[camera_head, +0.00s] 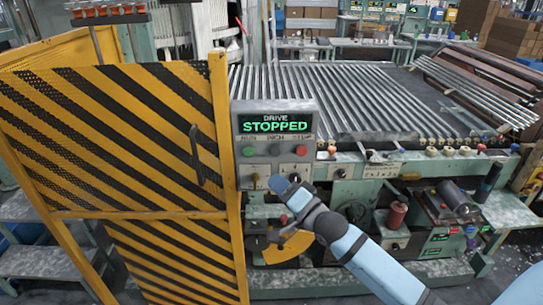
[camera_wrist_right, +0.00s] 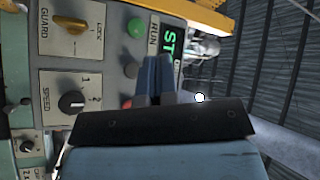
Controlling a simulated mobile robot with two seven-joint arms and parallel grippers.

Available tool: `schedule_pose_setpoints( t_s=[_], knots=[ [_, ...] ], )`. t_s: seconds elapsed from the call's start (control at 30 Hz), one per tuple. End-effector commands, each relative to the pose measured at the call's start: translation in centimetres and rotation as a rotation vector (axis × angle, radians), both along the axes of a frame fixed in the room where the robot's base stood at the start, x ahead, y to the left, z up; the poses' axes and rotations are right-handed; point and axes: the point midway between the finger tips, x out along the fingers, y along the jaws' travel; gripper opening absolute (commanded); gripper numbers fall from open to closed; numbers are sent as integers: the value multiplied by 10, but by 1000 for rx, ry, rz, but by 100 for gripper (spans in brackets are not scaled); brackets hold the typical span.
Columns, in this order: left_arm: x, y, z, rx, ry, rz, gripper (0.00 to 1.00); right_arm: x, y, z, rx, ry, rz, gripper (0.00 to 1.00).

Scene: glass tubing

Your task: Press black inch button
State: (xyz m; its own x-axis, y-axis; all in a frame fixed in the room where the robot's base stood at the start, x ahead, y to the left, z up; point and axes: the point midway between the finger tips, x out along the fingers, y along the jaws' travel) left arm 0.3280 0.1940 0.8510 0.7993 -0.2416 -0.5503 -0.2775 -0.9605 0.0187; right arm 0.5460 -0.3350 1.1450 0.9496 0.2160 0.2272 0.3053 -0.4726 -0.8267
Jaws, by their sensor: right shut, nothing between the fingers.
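The control panel (camera_head: 275,118) carries a lit display (camera_head: 275,126) reading "DRIVE STOPPED". Below it sit a green button (camera_head: 248,151) under RUN, a dark grey inch button (camera_head: 275,150) under INCH, and a red button (camera_head: 301,150) under STOP. My right gripper (camera_head: 277,183) is shut and empty, below the inch button in the head view. In the right wrist view its closed fingers (camera_wrist_right: 157,62) lie beside the inch button (camera_wrist_right: 131,70), with the green button (camera_wrist_right: 136,28) beyond. The red button (camera_wrist_right: 127,100) is partly covered. Contact cannot be told. My left gripper is not in view.
A yellow-and-black striped guard door (camera_head: 130,130) stands left of the panel. A guard key switch (camera_wrist_right: 70,25) and black speed dial (camera_wrist_right: 72,102) sit near the buttons. Glass tubes (camera_head: 310,95) lie on the machine behind. A red cylinder (camera_head: 397,214) stands right of my arm.

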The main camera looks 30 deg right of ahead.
Motion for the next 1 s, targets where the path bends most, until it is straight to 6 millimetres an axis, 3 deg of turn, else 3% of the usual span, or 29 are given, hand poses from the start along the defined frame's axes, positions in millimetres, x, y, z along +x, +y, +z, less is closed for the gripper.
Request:
schedule_pose_setpoints(
  t_s=[0.43,0.83,1.0],
  knots=[
    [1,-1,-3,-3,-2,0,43,6,-4,-2,-3,0,0,0],
    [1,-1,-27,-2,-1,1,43,52,-32,-3,-5,-2,-1,0],
    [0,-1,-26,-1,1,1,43,67,-41,0,-3,0,0,0]
  ],
)
